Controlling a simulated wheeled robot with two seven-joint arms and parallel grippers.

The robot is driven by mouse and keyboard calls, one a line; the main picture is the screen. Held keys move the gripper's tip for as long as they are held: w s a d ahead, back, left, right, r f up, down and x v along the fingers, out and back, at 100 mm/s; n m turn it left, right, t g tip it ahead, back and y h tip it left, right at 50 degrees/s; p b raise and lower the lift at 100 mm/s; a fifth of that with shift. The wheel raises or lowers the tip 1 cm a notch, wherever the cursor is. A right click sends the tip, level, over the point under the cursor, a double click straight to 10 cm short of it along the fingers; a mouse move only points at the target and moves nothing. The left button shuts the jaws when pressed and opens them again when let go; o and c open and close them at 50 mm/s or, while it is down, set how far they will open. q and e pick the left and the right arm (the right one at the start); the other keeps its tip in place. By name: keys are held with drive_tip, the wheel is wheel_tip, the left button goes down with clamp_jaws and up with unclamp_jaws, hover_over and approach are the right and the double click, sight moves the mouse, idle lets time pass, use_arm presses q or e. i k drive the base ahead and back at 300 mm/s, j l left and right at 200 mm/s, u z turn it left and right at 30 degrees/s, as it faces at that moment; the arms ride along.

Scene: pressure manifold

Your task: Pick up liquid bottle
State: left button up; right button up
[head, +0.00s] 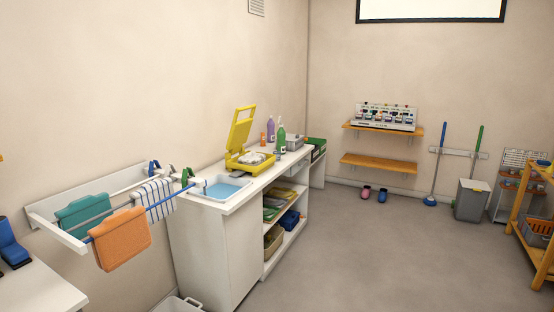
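Several bottles stand close together at the far end of the white counter (226,203). A green bottle (281,140) is in front. A purple bottle (271,130) stands behind it to the left, and a small orange bottle (263,139) is further left. I cannot tell which one is the liquid bottle. All look upright, and nothing is holding them. Neither of my grippers shows in the head view.
An open yellow appliance (240,131) and a blue basin (222,190) are on the counter. A wall rack with towels (122,238) juts out nearer me. A grey bin (471,200) and an orange shelf stand at right. The grey floor (370,255) is clear.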

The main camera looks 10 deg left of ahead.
sight(282, 133)
drive_tip(key=i+l+z, duration=0.25)
drive_tip(key=i, duration=0.7)
drive_tip(key=i+z, duration=0.25)
drive_tip(key=i, duration=0.65)
drive_tip(key=i+u, duration=0.15)
drive_tip(key=i, duration=0.3)
drive_tip(key=i+l+u, duration=0.15)
drive_tip(key=i, duration=0.35)
drive_tip(key=i+l+u, duration=0.15)
drive_tip(key=i, duration=0.3)
drive_tip(key=i+l+u, duration=0.15)
drive_tip(key=i, duration=0.3)
drive_tip(key=l, duration=0.05)
